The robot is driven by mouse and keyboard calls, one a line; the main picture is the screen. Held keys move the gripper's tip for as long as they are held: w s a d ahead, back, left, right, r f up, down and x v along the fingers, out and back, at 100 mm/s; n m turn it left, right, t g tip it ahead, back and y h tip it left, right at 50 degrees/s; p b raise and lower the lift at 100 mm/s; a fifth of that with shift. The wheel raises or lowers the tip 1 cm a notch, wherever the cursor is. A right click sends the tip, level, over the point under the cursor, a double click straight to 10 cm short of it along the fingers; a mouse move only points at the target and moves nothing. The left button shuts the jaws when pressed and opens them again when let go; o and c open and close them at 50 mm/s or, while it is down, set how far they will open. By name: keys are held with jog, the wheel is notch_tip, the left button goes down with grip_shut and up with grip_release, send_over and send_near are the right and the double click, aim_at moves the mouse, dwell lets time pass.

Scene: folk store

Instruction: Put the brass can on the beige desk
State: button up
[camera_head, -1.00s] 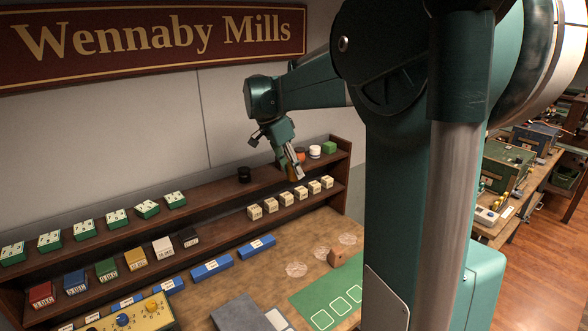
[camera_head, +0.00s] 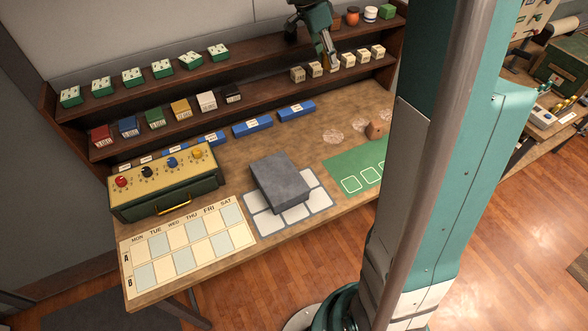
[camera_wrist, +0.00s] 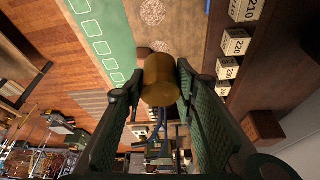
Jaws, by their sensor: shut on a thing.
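The brass can (camera_wrist: 158,82) is held between the two fingers of my gripper (camera_wrist: 160,92) in the wrist view, with its rounded end toward the camera. In the head view my gripper (camera_head: 329,62) is in front of the shelves, among the row of cream boxes in the picture. A small brassy patch of the can (camera_head: 332,68) shows at its fingertips. The beige desk (camera_head: 290,137) spreads below the shelves with a tan, worn top. The can appears to be in the air, apart from the desk.
Cream boxes (camera_head: 348,60) line the lower shelf; an orange jar (camera_head: 352,17) stands above. A grey block (camera_head: 279,180), a control box (camera_head: 165,184), blue bins (camera_head: 252,127) and a green mat (camera_head: 352,160) occupy the desk. Tan space lies between bins and mat.

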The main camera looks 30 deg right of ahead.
jog(key=a+f+b, duration=0.1)
jog(key=a+f, duration=0.3)
jog(key=f, duration=0.7)
jog(key=a+f, duration=0.5)
jog(key=f, duration=0.7)
jog(key=shift+s+a+f+b, duration=0.15)
jog(key=shift+a+b, duration=0.15)
jog(key=shift+b, duration=0.1)
jog(key=shift+f, duration=3.15)
jog(key=shift+f, duration=1.85)
jog(key=shift+f+b, duration=0.2)
jog(key=shift+b, duration=0.15)
